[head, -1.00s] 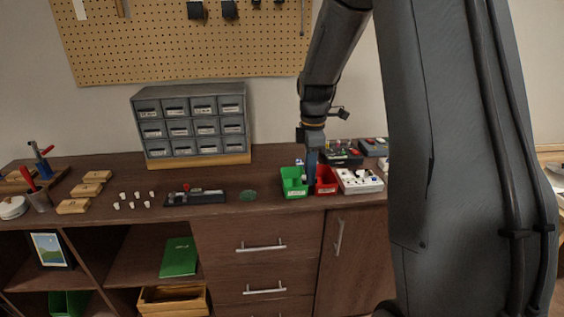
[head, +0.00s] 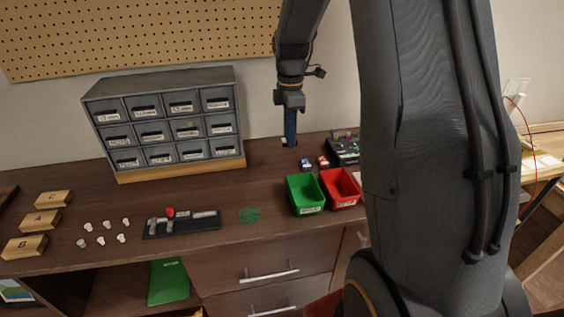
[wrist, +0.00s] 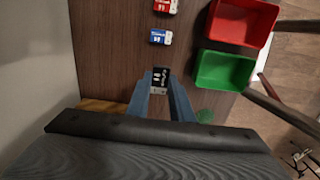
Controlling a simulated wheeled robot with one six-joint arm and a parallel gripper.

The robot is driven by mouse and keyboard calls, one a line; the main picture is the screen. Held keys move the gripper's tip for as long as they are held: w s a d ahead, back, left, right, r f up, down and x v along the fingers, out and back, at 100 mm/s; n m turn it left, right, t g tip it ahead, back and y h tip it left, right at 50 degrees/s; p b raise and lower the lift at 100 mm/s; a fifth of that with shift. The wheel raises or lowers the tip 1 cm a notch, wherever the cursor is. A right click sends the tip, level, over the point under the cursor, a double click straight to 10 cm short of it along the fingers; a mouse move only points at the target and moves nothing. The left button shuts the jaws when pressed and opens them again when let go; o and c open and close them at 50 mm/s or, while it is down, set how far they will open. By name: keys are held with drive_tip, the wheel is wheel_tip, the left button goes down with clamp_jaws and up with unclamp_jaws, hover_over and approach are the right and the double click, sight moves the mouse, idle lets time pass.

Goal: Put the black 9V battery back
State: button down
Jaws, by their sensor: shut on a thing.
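My gripper (head: 290,142) points down over the back of the bench, behind the green bin. In the wrist view my gripper (wrist: 160,84) is shut on the black 9V battery (wrist: 160,77), which sits between the fingertips with its pale end towards me. The battery shows only as a small pale bit under the fingers in the head view. A blue battery (head: 306,164) and a red battery (head: 323,161) stand on the bench to the right of my gripper. They line up with the held battery in the wrist view.
A green bin (head: 306,196) and a red bin (head: 341,189) stand in front of the batteries. A grey drawer cabinet (head: 165,125) stands to the left against the wall. A green round patch (head: 250,215) lies on the bench.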

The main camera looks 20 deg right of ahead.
sight(288, 169)
drive_tip(key=shift+w+f, duration=0.1)
drive_tip(key=shift+w, duration=0.1)
wheel_tip(288, 169, down, 10)
drive_tip(key=p, duration=0.2)
drive_tip(key=shift+p, duration=0.4)
drive_tip(key=c, duration=1.6)
unclamp_jaws()
drive_tip(key=shift+o, duration=0.2)
